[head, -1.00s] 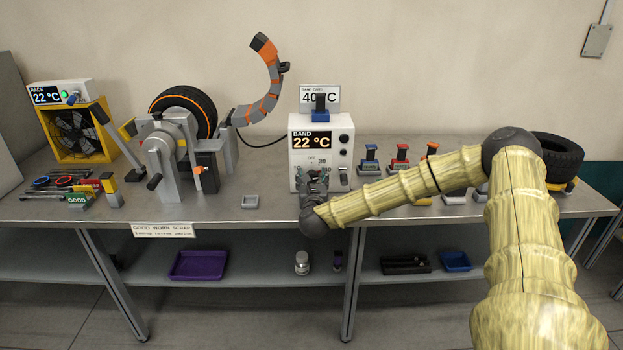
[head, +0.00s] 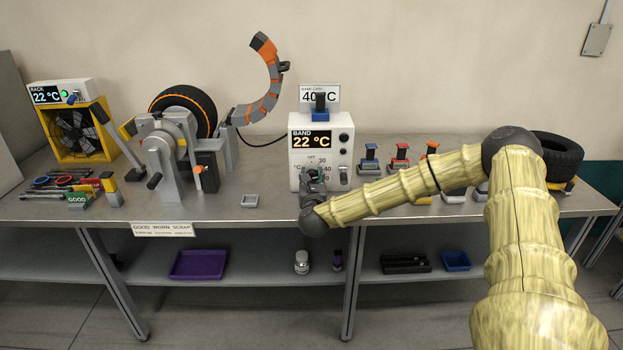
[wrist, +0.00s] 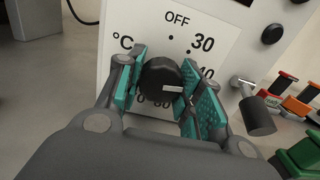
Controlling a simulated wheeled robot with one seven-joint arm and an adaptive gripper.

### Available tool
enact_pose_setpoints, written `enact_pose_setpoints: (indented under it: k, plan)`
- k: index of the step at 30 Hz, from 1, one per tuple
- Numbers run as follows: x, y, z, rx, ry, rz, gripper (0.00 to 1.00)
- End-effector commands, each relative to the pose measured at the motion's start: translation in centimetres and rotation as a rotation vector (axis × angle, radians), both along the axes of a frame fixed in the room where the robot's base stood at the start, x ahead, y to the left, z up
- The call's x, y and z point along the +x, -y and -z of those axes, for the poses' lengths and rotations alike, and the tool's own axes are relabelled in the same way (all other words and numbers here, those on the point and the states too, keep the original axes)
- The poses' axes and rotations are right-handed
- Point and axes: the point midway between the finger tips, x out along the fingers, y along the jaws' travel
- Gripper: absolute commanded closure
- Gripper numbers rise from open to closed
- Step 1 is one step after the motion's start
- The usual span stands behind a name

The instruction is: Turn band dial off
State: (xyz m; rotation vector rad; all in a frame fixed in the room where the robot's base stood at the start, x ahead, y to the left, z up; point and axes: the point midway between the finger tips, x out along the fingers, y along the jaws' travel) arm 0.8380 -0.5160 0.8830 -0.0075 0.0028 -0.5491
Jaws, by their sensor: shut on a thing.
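The band dial (wrist: 158,72) is a round black knob with a white pointer mark, on the front of the white BAND control box (head: 300,157). In the wrist view its pointer mark lies to the lower right of the knob, away from the OFF label at the top. My gripper (wrist: 165,80) is shut on the dial, with a teal-padded finger on each side. In the head view my gripper (head: 313,180) covers the dial. The box's display reads 22 °C.
A grey lever (wrist: 257,112) sticks out of the box right of the dial. A 40 °C card (head: 332,97) stands on top. Several coloured blocks stand to the right on the bench. The tyre clamp (head: 172,160) is to the left.

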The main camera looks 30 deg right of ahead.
Motion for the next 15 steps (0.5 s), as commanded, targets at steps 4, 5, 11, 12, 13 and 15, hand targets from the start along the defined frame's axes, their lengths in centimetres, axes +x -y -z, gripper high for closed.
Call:
enact_pose_setpoints:
  k: [4, 5, 11, 12, 13, 15]
  plan:
    - [0.12, 0.06, -0.22, -0.007, 0.000, 0.000, 0.88]
    - [0.12, 0.06, -0.22, -0.009, -0.001, 0.000, 0.88]
    - [0.13, 0.08, -0.24, -0.036, -0.016, 0.001, 0.88]
    - [0.14, 0.08, -0.24, -0.046, -0.022, 0.001, 0.88]
    - [0.15, 0.09, -0.24, -0.055, -0.027, 0.001, 0.88]
    - [0.14, 0.10, -0.20, -0.082, -0.043, 0.001, 0.88]
